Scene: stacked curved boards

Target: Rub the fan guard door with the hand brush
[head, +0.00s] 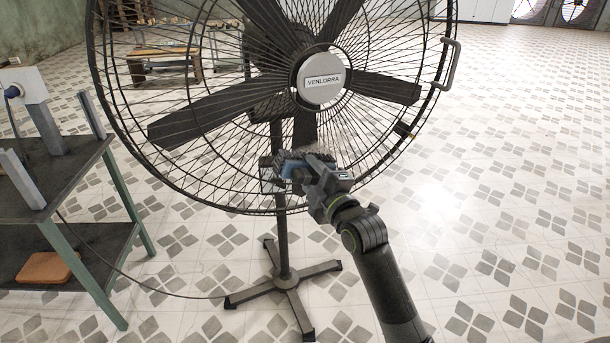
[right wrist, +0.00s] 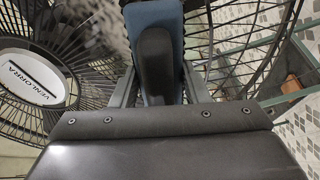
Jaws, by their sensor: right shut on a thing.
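The fan guard door (head: 215,170) is the round black wire front of a large standing fan, with a handle (head: 449,64) on its right rim. It also fills much of the right wrist view (right wrist: 240,50). My right gripper (head: 300,172) is shut on the hand brush (head: 292,168), which has a blue body and dark bristles. The brush is at the lower part of the guard; whether the bristles touch the wires I cannot tell. In the right wrist view the blue brush (right wrist: 170,18) sits between the fingers. My left gripper is not in view.
A dark-topped table with green legs (head: 125,190) stands at the left, with a brown block (head: 48,268) on its lower shelf. A cable runs to the fan's cross-shaped foot (head: 287,283). A wooden bench (head: 160,53) is behind. The tiled floor at right is clear.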

